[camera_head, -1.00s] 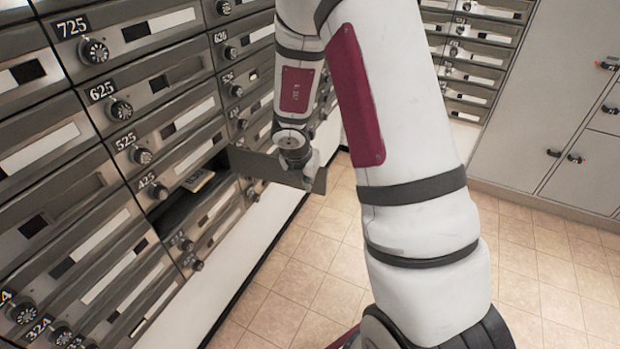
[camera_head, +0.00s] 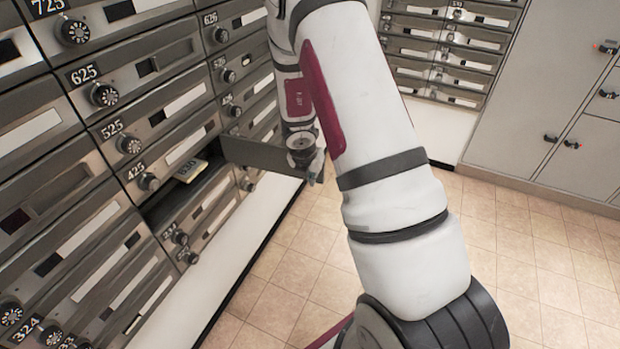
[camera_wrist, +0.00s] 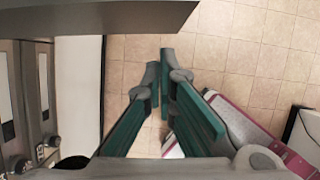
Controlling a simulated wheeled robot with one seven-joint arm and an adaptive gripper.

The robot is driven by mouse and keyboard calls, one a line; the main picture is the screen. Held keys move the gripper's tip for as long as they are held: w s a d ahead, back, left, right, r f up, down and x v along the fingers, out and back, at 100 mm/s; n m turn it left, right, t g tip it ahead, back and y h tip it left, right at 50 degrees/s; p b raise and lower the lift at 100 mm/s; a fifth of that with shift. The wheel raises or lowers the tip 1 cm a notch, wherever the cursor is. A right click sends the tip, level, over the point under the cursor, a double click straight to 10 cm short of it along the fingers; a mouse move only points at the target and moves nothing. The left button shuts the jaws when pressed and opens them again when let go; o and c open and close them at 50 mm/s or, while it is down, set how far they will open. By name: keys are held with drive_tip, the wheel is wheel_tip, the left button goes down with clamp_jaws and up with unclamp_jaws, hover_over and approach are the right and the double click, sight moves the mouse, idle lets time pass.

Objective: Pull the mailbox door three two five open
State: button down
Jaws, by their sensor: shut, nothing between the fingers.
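A grey mailbox door (camera_head: 262,156) stands swung out from the wall of boxes, below and right of the 425 label. No number is readable on it; its dark compartment (camera_head: 158,212) is open, with a yellowish item marked 530 (camera_head: 190,170) at its opening. My gripper (camera_head: 316,170) is at the door's outer end, partly hidden by my wrist. In the wrist view its teal fingers (camera_wrist: 160,75) are shut with nothing between them, over the floor. A grey panel, apparently the door (camera_wrist: 95,15), crosses the top left there; I cannot tell whether the gripper touches it.
Closed numbered mailboxes (camera_head: 120,125) with round dials fill the left wall. More mailboxes (camera_head: 455,45) and large grey cabinets (camera_head: 545,110) stand at the back. The tiled floor (camera_head: 510,240) is clear on the right.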

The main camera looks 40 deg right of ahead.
drive_tip(key=shift+w+d, duration=0.5)
drive_tip(key=shift+d, duration=0.2)
